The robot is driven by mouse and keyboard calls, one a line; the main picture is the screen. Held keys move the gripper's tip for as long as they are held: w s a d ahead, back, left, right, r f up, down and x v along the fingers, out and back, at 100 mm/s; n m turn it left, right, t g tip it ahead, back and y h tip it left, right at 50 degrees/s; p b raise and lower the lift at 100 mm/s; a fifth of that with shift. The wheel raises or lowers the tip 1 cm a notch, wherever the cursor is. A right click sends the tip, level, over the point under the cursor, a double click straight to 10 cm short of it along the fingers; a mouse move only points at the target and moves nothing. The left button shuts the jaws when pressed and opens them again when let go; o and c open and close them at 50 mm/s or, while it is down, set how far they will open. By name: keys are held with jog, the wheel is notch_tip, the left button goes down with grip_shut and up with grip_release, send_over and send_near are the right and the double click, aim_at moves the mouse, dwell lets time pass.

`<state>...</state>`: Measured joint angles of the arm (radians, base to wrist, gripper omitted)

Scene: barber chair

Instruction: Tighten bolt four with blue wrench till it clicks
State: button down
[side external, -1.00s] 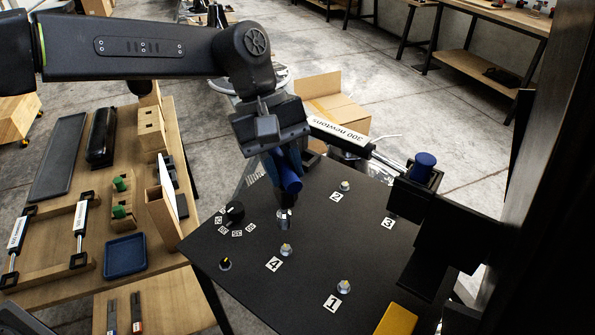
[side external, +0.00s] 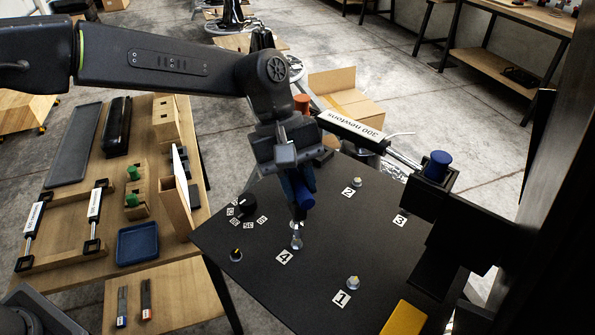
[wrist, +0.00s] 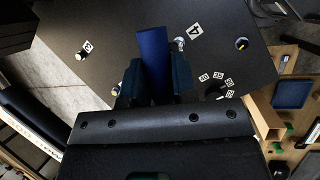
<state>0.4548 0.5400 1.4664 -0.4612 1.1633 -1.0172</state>
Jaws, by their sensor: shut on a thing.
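My gripper (side external: 299,188) is shut on the blue wrench (side external: 307,197), which points down at the black panel (side external: 325,240). In the wrist view, the blue handle (wrist: 153,52) sits between my fingers (wrist: 153,80). The wrench's metal end (side external: 297,228) is directly over bolt four (side external: 296,243), beside the label 4 (side external: 284,257). They look in contact or nearly so; I cannot tell if the socket is seated. In the wrist view, the label 4 (wrist: 195,30) lies right of the handle.
Bolt one (side external: 353,282) and bolt two (side external: 356,182) stand on the panel. A black dial (side external: 246,206) and a yellow-marked knob (side external: 236,254) sit left of bolt four. A 300 newtons piston (side external: 350,124) and its blue-capped joint (side external: 437,165) are behind and right.

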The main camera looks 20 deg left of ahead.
jog(key=shift+f, duration=1.55)
dwell(0.4)
jog(key=m, duration=0.2)
jog(key=m+g+y, duration=0.1)
jog(key=m, duration=0.1)
jog(key=shift+a+m+g, duration=0.1)
jog(key=shift+m+g, duration=0.2)
jog(key=shift+m+g+y, duration=0.3)
jog(key=shift+m+y, duration=0.2)
jog(key=shift+m, duration=0.7)
jog(key=shift+a+m+y, duration=0.1)
jog(key=shift+m+y, duration=0.3)
jog(key=shift+m, duration=0.7)
jog(key=m+y, duration=0.1)
jog(key=m, duration=0.3)
jog(key=shift+a+m+g+y, duration=0.1)
jog(key=shift+m+g+y, duration=0.2)
jog(key=shift+y, duration=0.1)
